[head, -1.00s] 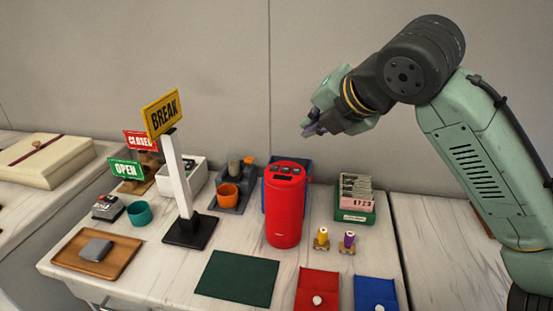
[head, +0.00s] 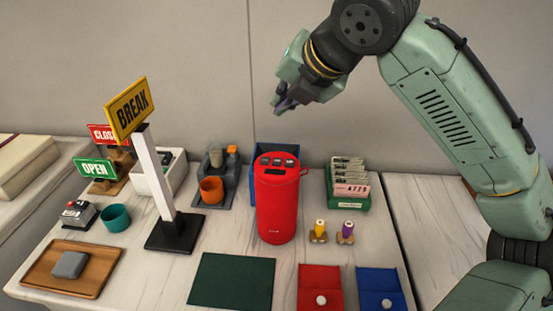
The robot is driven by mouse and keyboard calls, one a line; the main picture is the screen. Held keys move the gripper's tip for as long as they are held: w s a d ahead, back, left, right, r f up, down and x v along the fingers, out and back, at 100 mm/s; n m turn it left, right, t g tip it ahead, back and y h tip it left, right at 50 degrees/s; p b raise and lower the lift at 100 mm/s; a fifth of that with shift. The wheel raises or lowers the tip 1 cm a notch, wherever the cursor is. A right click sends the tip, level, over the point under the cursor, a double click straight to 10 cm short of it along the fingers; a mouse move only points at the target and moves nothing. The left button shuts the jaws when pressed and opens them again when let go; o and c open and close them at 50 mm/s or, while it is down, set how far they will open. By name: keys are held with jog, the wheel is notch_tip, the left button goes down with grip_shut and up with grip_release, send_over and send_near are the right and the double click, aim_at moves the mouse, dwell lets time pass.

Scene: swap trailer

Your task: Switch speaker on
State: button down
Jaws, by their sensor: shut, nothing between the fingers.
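The speaker (head: 277,208) is a red upright cylinder standing on the white table in the head view. Its slanted top carries several dark buttons (head: 278,161) and a small dark strip. Whether it is on cannot be told. My gripper (head: 281,106) is shut and empty. It hangs in the air above the speaker's top, apart from it, with its fingers pointing down and left.
A yellow BREAK sign (head: 128,110) on a white post stands left of the speaker. A blue holder (head: 262,150) is close behind it. A green card box (head: 348,198) and two small spools (head: 333,232) are to its right. A dark green mat (head: 232,281) lies in front.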

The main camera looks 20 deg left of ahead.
jog(key=b, duration=0.7)
send_over(281, 160)
notch_tip(281, 160, down, 7)
jog(key=shift+f, duration=0.1)
jog(key=shift+f+b, duration=0.35)
jog(key=shift+f, duration=0.45)
jog(key=shift+f, duration=0.15)
jog(key=shift+f, duration=0.3)
jog(key=shift+f, duration=0.3)
dwell(0.9)
jog(key=shift+r+p, duration=0.6)
jog(key=shift+r, duration=0.15)
